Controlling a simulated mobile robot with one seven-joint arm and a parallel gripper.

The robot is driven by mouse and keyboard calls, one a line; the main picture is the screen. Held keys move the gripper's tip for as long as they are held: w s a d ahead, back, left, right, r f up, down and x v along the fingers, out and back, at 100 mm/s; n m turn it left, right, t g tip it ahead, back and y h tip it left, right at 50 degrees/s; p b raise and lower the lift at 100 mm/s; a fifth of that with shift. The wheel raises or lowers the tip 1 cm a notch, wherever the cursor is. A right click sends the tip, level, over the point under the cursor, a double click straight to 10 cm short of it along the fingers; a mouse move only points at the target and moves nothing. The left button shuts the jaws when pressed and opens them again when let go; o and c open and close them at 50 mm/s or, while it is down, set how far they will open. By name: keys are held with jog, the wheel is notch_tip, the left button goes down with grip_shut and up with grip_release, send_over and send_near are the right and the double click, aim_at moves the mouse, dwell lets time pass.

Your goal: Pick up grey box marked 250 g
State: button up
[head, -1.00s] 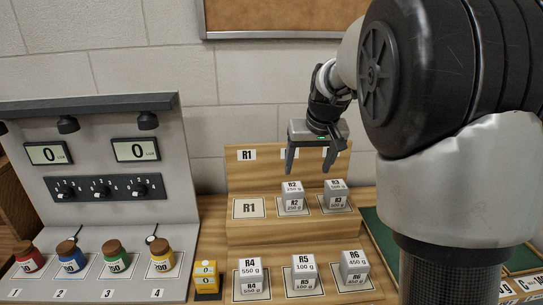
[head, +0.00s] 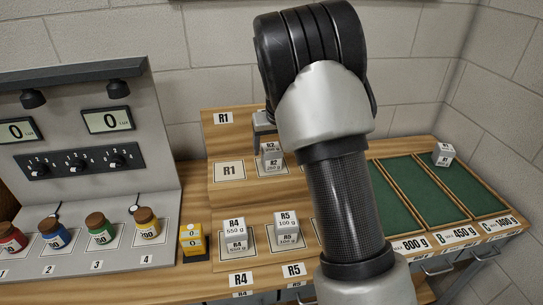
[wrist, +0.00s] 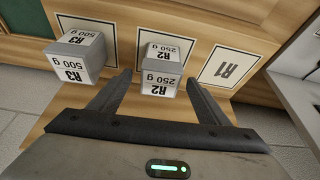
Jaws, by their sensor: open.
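The grey box marked R2 250 g (head: 271,159) stands on the upper step of the wooden rack, partly hidden behind my arm in the head view. In the wrist view the same box (wrist: 160,68) lies ahead, between the lines of my two fingers. My gripper (wrist: 156,88) is open and empty, with one finger to each side of the box. In the head view only a part of my gripper (head: 264,125) shows above the box; the rest is hidden by my arm.
The R3 500 g box (wrist: 80,53) stands close beside, left in the wrist view. The R1 place (head: 230,171) is empty. R4 (head: 236,234) and R5 (head: 288,229) boxes stand on the lower step. Another box (head: 443,154) stands at the green trays (head: 405,190).

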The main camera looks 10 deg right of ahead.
jog(key=x, duration=0.5)
jog(key=shift+s, duration=0.25)
jog(key=c, duration=1.2)
